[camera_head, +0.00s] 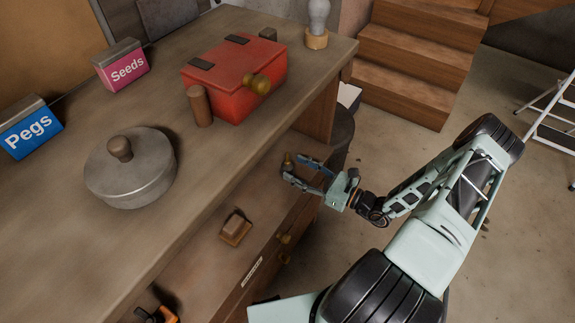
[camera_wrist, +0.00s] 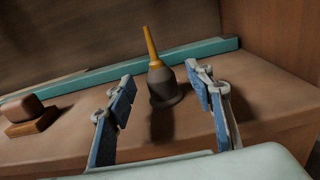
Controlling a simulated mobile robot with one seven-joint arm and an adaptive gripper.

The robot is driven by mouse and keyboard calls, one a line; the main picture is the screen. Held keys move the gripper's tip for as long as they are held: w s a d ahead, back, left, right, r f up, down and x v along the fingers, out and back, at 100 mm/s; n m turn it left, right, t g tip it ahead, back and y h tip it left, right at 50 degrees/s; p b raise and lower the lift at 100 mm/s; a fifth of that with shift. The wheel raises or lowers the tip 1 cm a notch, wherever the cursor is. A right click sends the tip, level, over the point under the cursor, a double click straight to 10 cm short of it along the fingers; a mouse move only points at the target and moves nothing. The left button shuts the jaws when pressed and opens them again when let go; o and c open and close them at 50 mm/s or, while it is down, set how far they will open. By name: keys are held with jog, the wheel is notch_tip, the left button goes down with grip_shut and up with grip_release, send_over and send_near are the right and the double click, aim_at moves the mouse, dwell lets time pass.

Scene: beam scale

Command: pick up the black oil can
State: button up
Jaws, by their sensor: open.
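The black oil can (camera_wrist: 165,86) has a dark, squat body and a tall brass-yellow spout. In the wrist view it stands upright on the shelf, centred between the two fingers and a little beyond them. My gripper (camera_wrist: 159,72) is open and empty, with one finger to each side of the can in the picture. In the head view my gripper (camera_head: 294,167) reaches in over the lower shelf from the right. A small brownish part, probably of the can (camera_head: 287,161), shows at its fingertips; the rest is hard to make out.
A teal bar (camera_wrist: 100,74) lies behind the can, and a wooden block (camera_wrist: 30,115) sits to the left. The upper bench top holds a red box (camera_head: 235,80) and a round lidded pot (camera_head: 131,170), overhanging the shelf. A wooden side wall (camera_wrist: 270,45) stands right.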

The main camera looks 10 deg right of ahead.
aim_at(287, 165)
jog(key=x, duration=0.4)
jog(key=shift+c, duration=0.4)
jog(key=c, duration=1.2)
